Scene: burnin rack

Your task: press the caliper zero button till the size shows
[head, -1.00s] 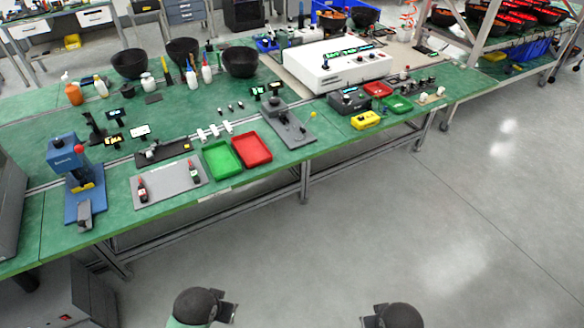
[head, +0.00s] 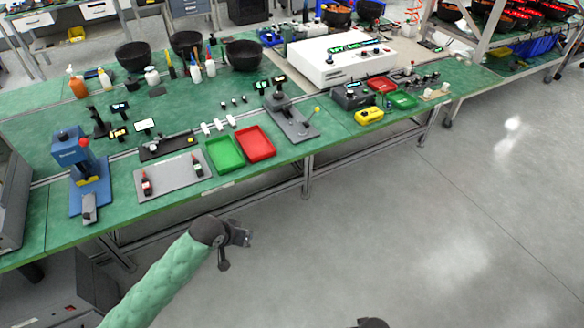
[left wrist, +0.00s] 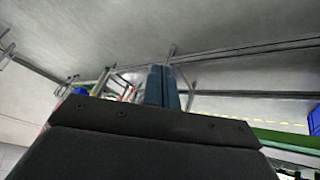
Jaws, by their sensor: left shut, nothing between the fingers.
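No caliper can be made out for certain in the head view. A low dark device (head: 168,146), possibly the caliper on its stand, lies on the green bench behind the grey plate. My left gripper (head: 243,237) is in front of the bench, over the floor, apart from everything. It is shut and empty; its fingers (left wrist: 163,85) stand together in the left wrist view. Of my right arm only a dark rounded part shows at the bottom edge; its fingers are out of frame.
The green bench (head: 60,226) has its front edge beyond my left gripper. A blue press (head: 75,160), a grey plate (head: 172,180), a green tray (head: 224,152) and a red tray (head: 255,144) stand along it. The floor in front is clear.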

